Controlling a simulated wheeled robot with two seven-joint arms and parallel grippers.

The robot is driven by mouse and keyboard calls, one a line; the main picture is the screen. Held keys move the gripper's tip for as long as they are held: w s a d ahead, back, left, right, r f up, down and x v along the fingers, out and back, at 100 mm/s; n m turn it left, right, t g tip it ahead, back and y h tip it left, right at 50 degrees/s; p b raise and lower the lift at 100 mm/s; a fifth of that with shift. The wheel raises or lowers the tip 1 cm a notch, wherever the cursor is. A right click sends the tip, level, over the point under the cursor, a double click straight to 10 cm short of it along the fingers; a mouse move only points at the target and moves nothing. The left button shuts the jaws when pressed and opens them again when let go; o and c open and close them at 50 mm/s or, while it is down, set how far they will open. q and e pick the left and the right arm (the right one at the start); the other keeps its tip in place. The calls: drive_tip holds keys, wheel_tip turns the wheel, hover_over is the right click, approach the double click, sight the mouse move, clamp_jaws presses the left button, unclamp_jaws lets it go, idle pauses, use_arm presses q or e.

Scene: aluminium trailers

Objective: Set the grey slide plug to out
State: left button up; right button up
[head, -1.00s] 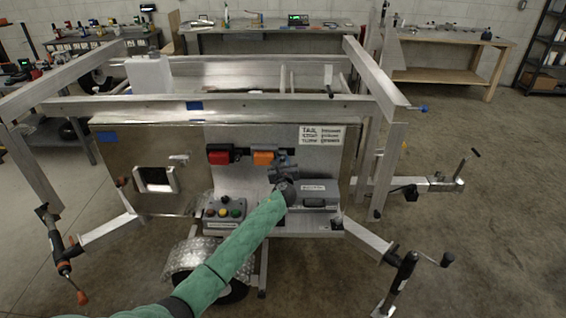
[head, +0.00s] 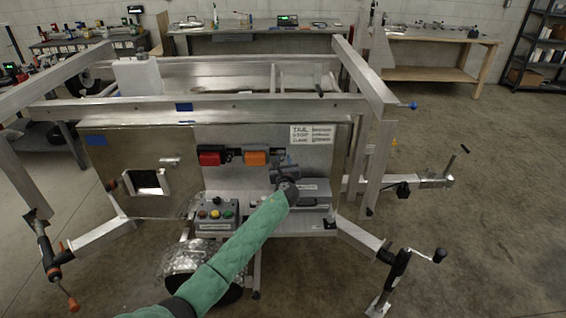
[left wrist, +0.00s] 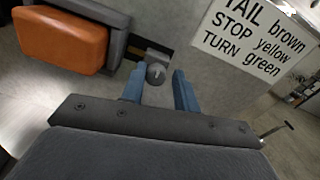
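The grey slide plug appears in the left wrist view as a small round grey knob (left wrist: 155,73) on a short bar at the panel, just right of the orange lamp's housing. It lies between and beyond the fingertips, nearer the left-hand finger; contact cannot be told. My left gripper (left wrist: 159,82) is open, its two blue fingers apart with a gap between them. In the head view my left gripper (head: 284,174) is in front of the panel, below right of the orange lamp (head: 255,158), and largely hides the plug. My right gripper is not in view.
A red lamp (head: 210,157) is left of the orange one. A button box (head: 216,213) and a grey case (head: 315,190) sit below. A lettered label (head: 315,134) is at upper right. Trailer frame rails and jack handles surround the panel; open floor lies to the right.

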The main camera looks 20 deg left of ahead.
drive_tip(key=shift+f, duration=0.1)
